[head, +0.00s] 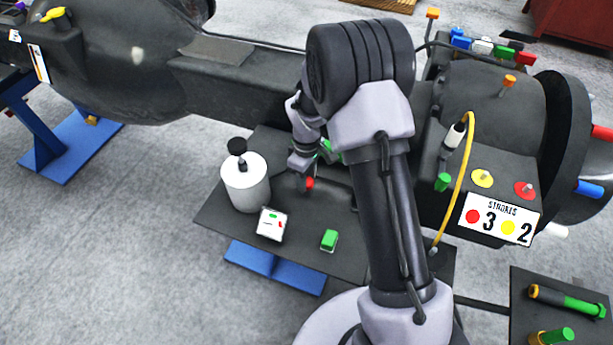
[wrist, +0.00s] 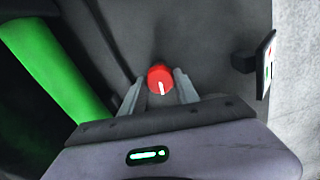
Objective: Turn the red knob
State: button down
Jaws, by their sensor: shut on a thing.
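The red knob (wrist: 160,80) is a small round cap with a white line on its face, pointing to the bottom of the wrist view. My gripper (wrist: 158,84) has one finger on each side of it and is shut on it. In the head view the red knob (head: 310,183) shows just below my gripper (head: 304,168), beside the dark casting. My arm and wrist hide part of the area around it in the head view.
A white canister (head: 245,184) with a black top, a small white display (head: 272,223) and a green block (head: 329,240) stand nearby on the dark plate. A sign reading STROKES (head: 497,220) shows red 3, yellow 2. A yellow cable (head: 462,190) hangs at the right.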

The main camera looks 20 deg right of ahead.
jog(key=shift+n, duration=0.3)
dwell(0.4)
jog(key=c, duration=0.9)
grip_release()
notch_tip(320, 180, up, 18)
jog(key=p, duration=0.3)
jog(key=shift+f, duration=0.25)
